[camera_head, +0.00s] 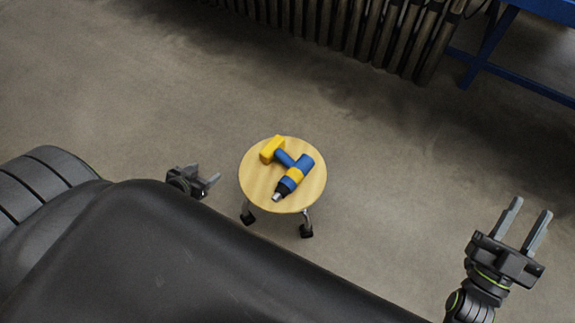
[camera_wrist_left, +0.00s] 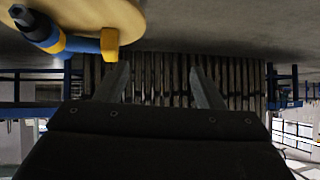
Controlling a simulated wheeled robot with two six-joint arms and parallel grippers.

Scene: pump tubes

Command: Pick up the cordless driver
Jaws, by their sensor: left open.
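The cordless driver (camera_head: 296,175) is blue and yellow with a black nose and a yellow battery block. It lies on its side on a round wooden stool (camera_head: 255,187). My left gripper (camera_head: 213,182) is open and empty, to the left of the stool and apart from the driver. In the left wrist view the driver (camera_wrist_left: 62,40) shows at the upper left on the stool top (camera_wrist_left: 125,15), outside the open fingers (camera_wrist_left: 165,85). My right gripper (camera_head: 526,224) is open and empty at the lower right, far from the stool.
The stool has dark feet (camera_head: 306,231) on a bare concrete floor (camera_head: 400,190). A row of upright dark slats (camera_head: 350,30) and a blue frame (camera_head: 520,80) stand at the back. The floor around the stool is clear.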

